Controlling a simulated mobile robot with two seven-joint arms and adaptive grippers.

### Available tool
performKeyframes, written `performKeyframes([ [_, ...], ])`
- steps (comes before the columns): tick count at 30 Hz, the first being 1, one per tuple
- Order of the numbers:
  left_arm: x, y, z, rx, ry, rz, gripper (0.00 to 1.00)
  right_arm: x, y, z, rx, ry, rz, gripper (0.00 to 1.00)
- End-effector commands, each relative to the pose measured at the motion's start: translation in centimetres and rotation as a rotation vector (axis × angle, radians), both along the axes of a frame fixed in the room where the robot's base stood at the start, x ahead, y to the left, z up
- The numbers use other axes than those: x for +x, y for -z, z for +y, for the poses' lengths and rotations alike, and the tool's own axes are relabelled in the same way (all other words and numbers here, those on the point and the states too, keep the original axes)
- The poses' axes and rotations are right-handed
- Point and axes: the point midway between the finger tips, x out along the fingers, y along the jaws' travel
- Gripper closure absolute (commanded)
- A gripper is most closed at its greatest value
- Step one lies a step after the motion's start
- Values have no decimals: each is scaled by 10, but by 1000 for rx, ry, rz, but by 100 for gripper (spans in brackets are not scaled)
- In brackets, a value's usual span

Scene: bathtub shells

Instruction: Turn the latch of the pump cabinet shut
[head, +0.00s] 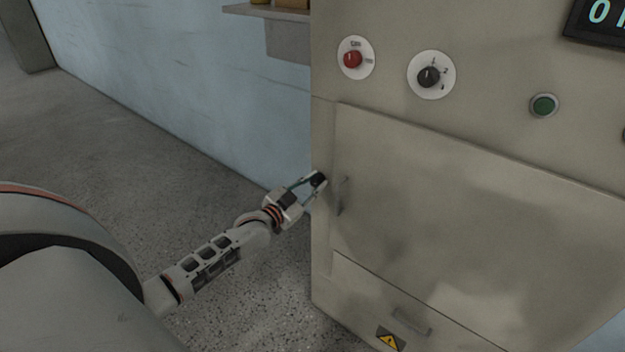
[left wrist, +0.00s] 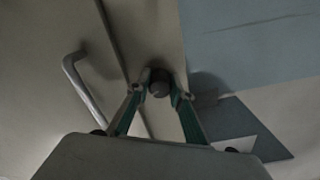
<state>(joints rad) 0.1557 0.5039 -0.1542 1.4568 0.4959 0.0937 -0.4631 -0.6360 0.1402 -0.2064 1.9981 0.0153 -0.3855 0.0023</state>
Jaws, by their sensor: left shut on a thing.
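The pump cabinet (head: 450,190) stands on the right in the head view, with its large door (head: 470,220) flush in the front. A small dark round latch knob (head: 320,179) sits at the cabinet's left front edge, beside the door handle (head: 342,195). My left gripper (head: 314,184) is shut on the latch. In the left wrist view the latch (left wrist: 159,81) is dark and round, between the two fingertips (left wrist: 159,90). The handle (left wrist: 82,88) is left of it there. The fingers partly cover the latch, so its turn angle is hard to tell. My right gripper is not in view.
Above the door are a red knob (head: 353,59), a black dial (head: 429,76) and a green button (head: 544,105). A lower drawer (head: 410,322) is below the door. A shelf (head: 265,12) is on the blue wall behind. The floor at left is clear.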

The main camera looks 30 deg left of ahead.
Motion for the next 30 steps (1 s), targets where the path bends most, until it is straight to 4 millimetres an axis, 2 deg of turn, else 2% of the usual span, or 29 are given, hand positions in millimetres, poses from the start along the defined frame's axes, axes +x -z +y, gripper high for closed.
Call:
performKeyframes([
  [1,0,-5,0,-42,0,1,100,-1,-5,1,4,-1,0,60],
  [6,1,-4,0,-205,1,14,100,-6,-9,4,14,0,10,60],
  [30,0,-1,-1,-920,-1,72,100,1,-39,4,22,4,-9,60],
])
